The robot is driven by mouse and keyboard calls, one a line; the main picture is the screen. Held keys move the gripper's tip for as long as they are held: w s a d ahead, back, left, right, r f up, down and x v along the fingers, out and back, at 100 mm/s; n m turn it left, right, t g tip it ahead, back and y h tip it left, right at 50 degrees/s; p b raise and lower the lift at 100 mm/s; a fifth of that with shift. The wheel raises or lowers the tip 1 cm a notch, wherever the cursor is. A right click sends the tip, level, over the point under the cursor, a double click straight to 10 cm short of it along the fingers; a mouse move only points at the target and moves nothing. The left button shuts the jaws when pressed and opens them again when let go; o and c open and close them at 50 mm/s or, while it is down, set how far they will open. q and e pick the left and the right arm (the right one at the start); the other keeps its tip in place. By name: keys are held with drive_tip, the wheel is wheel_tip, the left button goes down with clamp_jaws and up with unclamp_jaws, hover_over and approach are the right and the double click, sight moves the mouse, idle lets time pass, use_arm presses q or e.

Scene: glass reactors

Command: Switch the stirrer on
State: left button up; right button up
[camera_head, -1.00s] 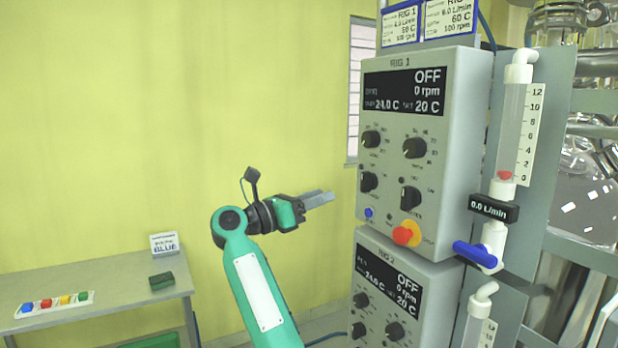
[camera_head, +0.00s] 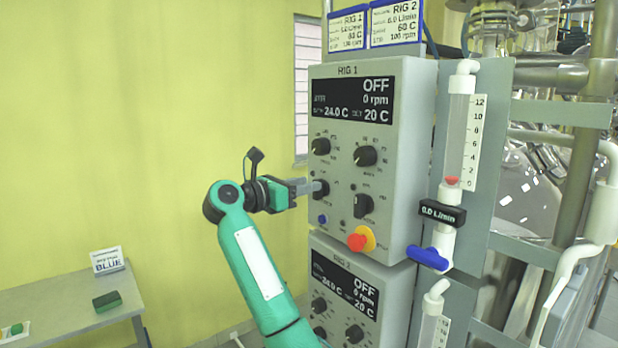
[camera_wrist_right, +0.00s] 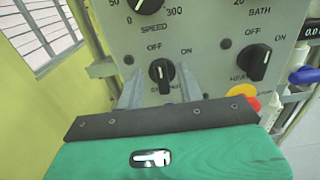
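The RIG 1 control box (camera_head: 345,226) shows OFF, 0 rpm, 24.0 C and 20 C on its display (camera_head: 352,101). The stirrer knob (camera_head: 320,188) is a black rotary knob at the lower left of the panel. In the wrist view the stirrer knob (camera_wrist_right: 162,73) sits below OFF and ON labels, and its pointer is roughly upright, towards OFF. My right gripper (camera_head: 305,187) is at the panel in front of this knob. In the wrist view its fingers (camera_wrist_right: 160,88) are apart, one on each side of the knob, with gaps visible. My left gripper is out of view.
The heater knob (camera_head: 364,206) is right of the stirrer knob, with a red emergency button (camera_head: 357,242) below. The speed knob (camera_head: 320,146) is above. A blue valve handle (camera_head: 427,258) is at right. The RIG 2 box (camera_head: 345,295) is beneath.

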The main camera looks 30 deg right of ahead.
drive_tip(key=shift+w+d, duration=0.1)
drive_tip(key=shift+d, duration=0.85)
